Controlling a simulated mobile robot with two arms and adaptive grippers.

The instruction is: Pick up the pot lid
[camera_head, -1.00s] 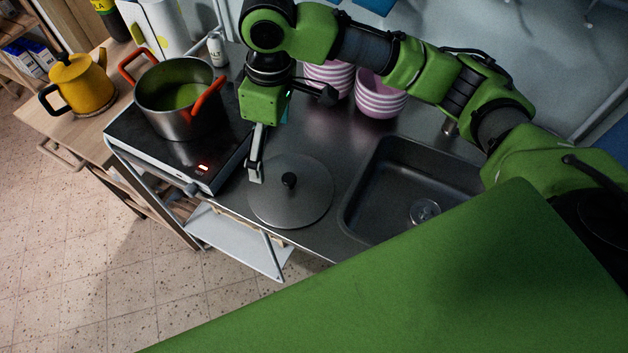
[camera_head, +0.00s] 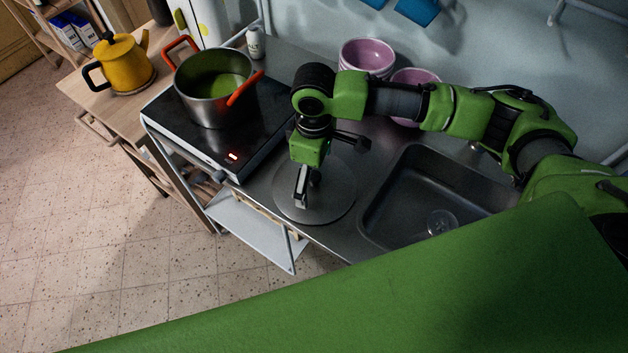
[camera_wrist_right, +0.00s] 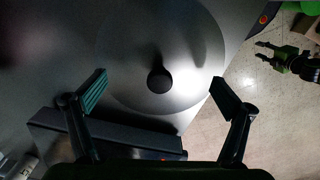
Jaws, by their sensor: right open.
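The round grey pot lid (camera_head: 335,207) with a small black knob lies flat on the steel counter between the cooktop and the sink. My right gripper (camera_head: 312,187) is above the lid, pointing down, and hides part of it and most of the knob in the head view. In the right wrist view the lid (camera_wrist_right: 195,45) and its black knob (camera_wrist_right: 159,80) show ahead of my open right gripper (camera_wrist_right: 158,88). The knob lies between the two fingertips in that picture, and the fingers look empty.
A steel pot (camera_head: 205,98) with red handles stands on the black cooktop (camera_head: 172,121), left of the lid. The sink (camera_head: 391,190) is right of it. Pink bowls (camera_head: 366,55) stand behind my right arm. A yellow kettle (camera_head: 124,65) is at the far left.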

